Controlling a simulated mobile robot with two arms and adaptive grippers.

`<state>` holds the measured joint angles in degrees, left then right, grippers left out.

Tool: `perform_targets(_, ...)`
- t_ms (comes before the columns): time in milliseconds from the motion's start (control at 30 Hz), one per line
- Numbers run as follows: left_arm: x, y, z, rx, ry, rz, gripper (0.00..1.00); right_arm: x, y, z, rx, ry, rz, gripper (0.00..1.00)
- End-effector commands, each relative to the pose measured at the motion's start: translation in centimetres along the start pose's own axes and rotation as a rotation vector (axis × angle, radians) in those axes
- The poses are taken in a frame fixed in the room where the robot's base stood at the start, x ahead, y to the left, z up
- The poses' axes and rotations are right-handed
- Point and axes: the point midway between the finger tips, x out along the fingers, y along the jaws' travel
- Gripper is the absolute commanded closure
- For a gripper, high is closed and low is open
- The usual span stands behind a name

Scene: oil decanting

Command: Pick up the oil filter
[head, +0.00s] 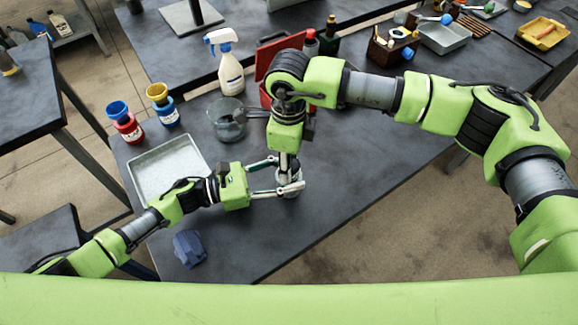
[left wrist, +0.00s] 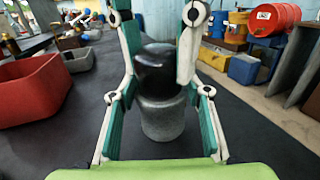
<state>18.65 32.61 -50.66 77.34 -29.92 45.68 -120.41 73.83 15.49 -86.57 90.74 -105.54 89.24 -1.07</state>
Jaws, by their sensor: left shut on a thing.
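The oil filter looks like a grey cylinder (head: 289,187), mostly hidden in the head view by both arms' ends. In the left wrist view it is a mottled grey cylinder (left wrist: 162,118) with a shiny dark part above it, between the fingers. My left gripper (head: 290,174) comes in from the left and is shut on it, with a finger on either side. My right arm reaches down from above to the same spot.
A grey tray (head: 139,178) lies left on the dark table. A glass beaker (head: 228,130), a spray bottle (head: 230,75) and a red bin (head: 262,58) stand behind. Red (head: 128,128) and blue (head: 167,114) bottles stand at the back left. A dark blue object (head: 189,247) lies in front. The table's right front is clear.

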Motion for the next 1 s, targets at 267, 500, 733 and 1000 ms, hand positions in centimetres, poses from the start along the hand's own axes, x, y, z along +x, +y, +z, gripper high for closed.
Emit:
perform_targets(267, 0.0, 0.0, 0.0, 0.0, 0.001, 0.0, 0.89, -0.6, -0.1, 0.1, 0.0, -0.002, -0.002, 0.87)
perform_targets(500, 0.0, 0.0, 0.0, 0.0, 0.001, 0.0, 0.89, -4.9, -0.1, 0.1, 0.0, -0.003, -0.005, 0.87)
perform_targets(733, 0.0, 0.0, 0.0, 0.0, 0.001, 0.0, 0.89, -8.9, -0.1, 0.1, 0.0, -0.002, -0.003, 0.87)
perform_targets(1000, 0.0, 0.0, 0.0, 0.0, 0.001, 0.0, 0.89, -10.1, 0.0, 0.0, 0.0, 0.0, 0.0, 0.87)
